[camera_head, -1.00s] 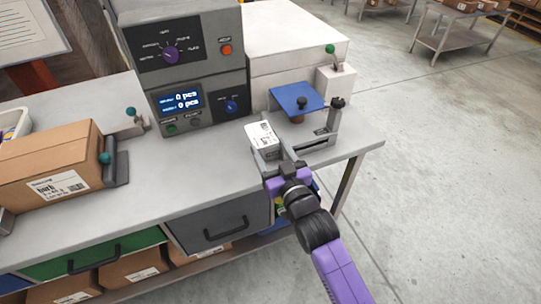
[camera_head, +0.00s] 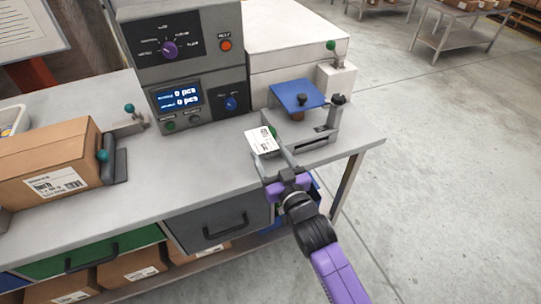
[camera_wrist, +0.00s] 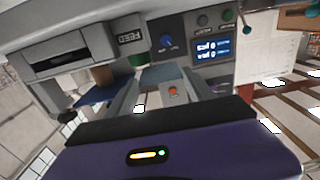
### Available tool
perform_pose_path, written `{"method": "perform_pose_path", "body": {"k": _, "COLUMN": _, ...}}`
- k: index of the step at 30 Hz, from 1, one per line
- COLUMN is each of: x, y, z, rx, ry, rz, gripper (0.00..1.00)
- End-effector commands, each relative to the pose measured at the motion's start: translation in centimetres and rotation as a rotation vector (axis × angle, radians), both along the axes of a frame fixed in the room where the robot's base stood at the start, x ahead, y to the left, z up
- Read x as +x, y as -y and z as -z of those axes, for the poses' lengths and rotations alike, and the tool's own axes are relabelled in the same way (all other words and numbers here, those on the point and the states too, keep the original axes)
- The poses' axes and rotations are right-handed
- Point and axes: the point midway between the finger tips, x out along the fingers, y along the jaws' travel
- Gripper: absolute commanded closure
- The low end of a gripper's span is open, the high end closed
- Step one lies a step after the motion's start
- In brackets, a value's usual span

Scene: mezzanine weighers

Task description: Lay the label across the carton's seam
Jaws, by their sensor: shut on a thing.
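The label (camera_head: 261,140) is white with black print and a small green mark. It is at the tips of my gripper (camera_head: 274,153), which is shut on it above the bench's right part. In the wrist view, my gripper (camera_wrist: 168,85) shows its two fingers, but the label is hard to make out there. The carton (camera_head: 48,160) is a brown box at the left of the bench, well away from my gripper. It has a printed white label on its front face. I cannot clearly make out the seam on its top.
A grey control unit (camera_head: 183,60) with a lit display stands at the back. A blue plate (camera_head: 297,93) on a post is close to the right of my gripper. A grey stop (camera_head: 115,160) with a teal knob stands beside the carton. The bench middle (camera_head: 185,165) is clear.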

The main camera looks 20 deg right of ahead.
Motion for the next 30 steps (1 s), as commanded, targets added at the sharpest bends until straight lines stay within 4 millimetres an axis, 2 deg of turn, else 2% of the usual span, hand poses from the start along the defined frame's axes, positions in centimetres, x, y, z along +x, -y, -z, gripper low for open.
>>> {"method": "perform_pose_path", "body": {"k": 1, "x": 0.0, "y": 0.0, "z": -0.1, "rx": 0.000, "ry": 0.000, "rz": 0.000, "gripper": 0.33}}
{"method": "perform_pose_path", "body": {"k": 3, "x": 0.0, "y": 0.0, "z": -0.1, "rx": 0.000, "ry": 0.000, "rz": 0.000, "gripper": 0.19}}
{"method": "perform_pose_path", "body": {"k": 4, "x": 0.0, "y": 0.0, "z": -0.1, "rx": 0.000, "ry": 0.000, "rz": 0.000, "gripper": 0.17}}
{"method": "perform_pose_path", "body": {"k": 14, "x": 0.0, "y": 0.0, "z": -0.2, "rx": 0.000, "ry": 0.000, "rz": 0.000, "gripper": 0.17}}
{"method": "perform_pose_path", "body": {"k": 20, "x": -0.2, "y": 0.0, "z": -1.7, "rx": -0.001, "ry": -0.001, "rz": -0.001, "gripper": 0.17}}
{"method": "perform_pose_path", "body": {"k": 21, "x": -1.1, "y": 0.1, "z": -0.9, "rx": -0.002, "ry": -0.003, "rz": 0.000, "gripper": 0.17}}
{"method": "perform_pose_path", "body": {"k": 30, "x": -7.4, "y": 0.0, "z": -0.9, "rx": 0.000, "ry": -0.002, "rz": 0.001, "gripper": 0.17}}
